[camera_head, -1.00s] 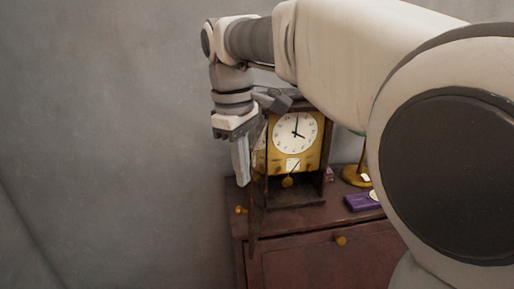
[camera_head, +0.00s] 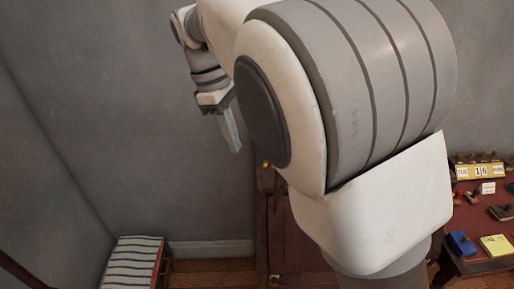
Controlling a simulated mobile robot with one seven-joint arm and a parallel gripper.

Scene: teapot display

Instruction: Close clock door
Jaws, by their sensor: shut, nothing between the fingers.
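My gripper (camera_head: 231,132) is at the upper left of the head view, pointing down, with its pale fingers shut and nothing between them. It is in front of the bare grey wall. The clock is hidden behind my large arm links, so I cannot tell how its door stands. A strip of dark brown wood (camera_head: 262,215) shows just left of my arm, below and right of the gripper. I cannot tell whether any of it is the clock door.
A small brass knob (camera_head: 266,165) shows beside my arm. A striped cushioned stool (camera_head: 133,262) stands at the lower left. At right, a table holds a date display (camera_head: 480,171), stamps, a blue item (camera_head: 462,243) and a yellow pad (camera_head: 495,245). The left wall area is clear.

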